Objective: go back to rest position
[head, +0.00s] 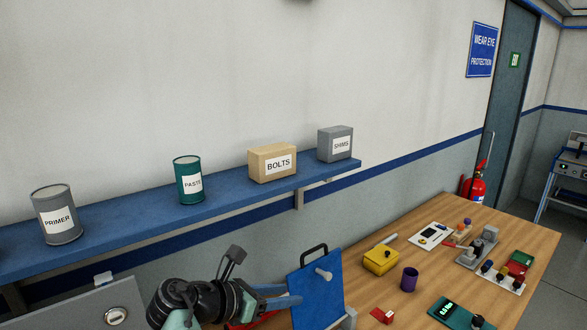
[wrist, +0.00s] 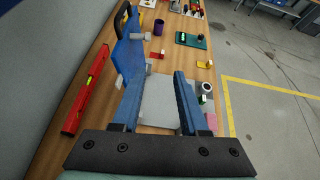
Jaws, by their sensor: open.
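My gripper (wrist: 157,85) is open in the wrist view, with its two blue fingers apart and nothing held between them. The fingers are above the wooden table (wrist: 212,72), over a grey plate (wrist: 160,105). In the head view my arm comes in from the bottom, and the blue fingers (head: 290,295) show just left of a blue panel (head: 318,285). The panel stands upright with a black handle on top and a light knob on its face. It also shows ahead of the left finger in the wrist view (wrist: 130,50).
A red spirit level (wrist: 85,90) lies left of the gripper. A blue shelf (head: 225,210) above carries cans and boxes. A purple cup (head: 409,279), a yellow box (head: 381,260) and a green device (head: 455,313) stand right of the panel. Open floor (wrist: 280,125) lies beyond the table's right edge.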

